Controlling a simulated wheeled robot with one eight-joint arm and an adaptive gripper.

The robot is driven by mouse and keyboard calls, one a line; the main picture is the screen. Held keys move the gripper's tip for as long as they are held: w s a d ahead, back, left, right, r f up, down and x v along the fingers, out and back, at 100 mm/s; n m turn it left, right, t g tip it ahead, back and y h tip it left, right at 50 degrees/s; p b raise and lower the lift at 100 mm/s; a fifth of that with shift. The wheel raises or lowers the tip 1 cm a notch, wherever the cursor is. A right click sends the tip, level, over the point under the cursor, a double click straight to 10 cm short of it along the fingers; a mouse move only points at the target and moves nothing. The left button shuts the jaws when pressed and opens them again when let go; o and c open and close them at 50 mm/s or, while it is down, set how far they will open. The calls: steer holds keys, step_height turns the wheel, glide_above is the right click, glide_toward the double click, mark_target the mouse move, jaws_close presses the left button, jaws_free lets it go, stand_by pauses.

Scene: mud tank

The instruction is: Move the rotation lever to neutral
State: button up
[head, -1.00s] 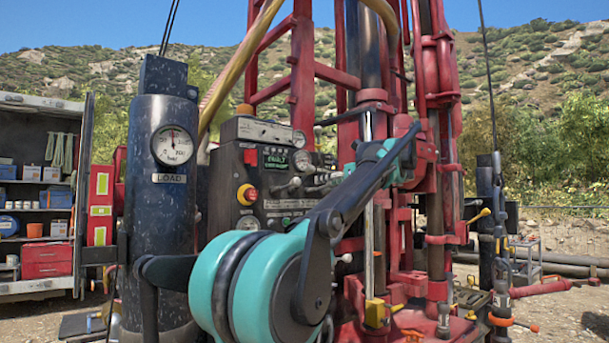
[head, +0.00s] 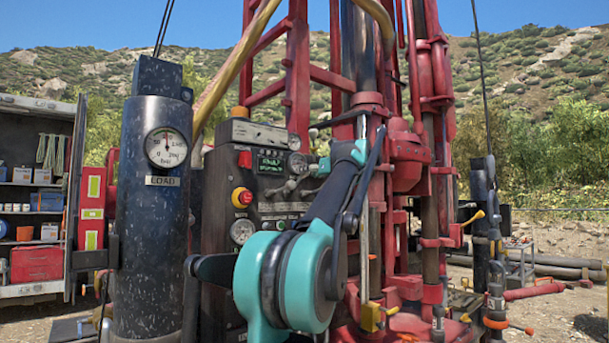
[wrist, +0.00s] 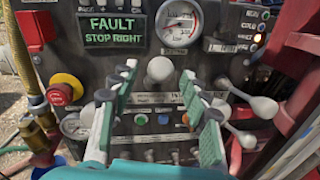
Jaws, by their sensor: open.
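The dark control panel (wrist: 165,98) fills the wrist view, with several levers on it. A pale round knob (wrist: 160,67) faces me at its centre, between my fingers. Two pale-ended levers, one upper (wrist: 263,107) and one lower (wrist: 244,138), stick out at the right. I cannot tell which is the rotation lever; the small labels are unreadable. My gripper (wrist: 156,80) is open and empty, its two green-padded fingers either side of the central knob in the picture; contact cannot be told. In the head view my gripper (head: 321,166) is at the panel's right side, small and partly hidden.
A green display (wrist: 112,31) reads "FAULT STOP RIGHT". A gauge (wrist: 180,24) and a red emergency button (wrist: 64,89) sit on the panel. Red rig framework (head: 405,155) stands close on the right. A dark cylinder with a load gauge (head: 166,147) stands left.

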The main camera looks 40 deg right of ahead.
steer(key=shift+w, duration=1.95)
steer(key=shift+c, duration=0.2)
jaws_close()
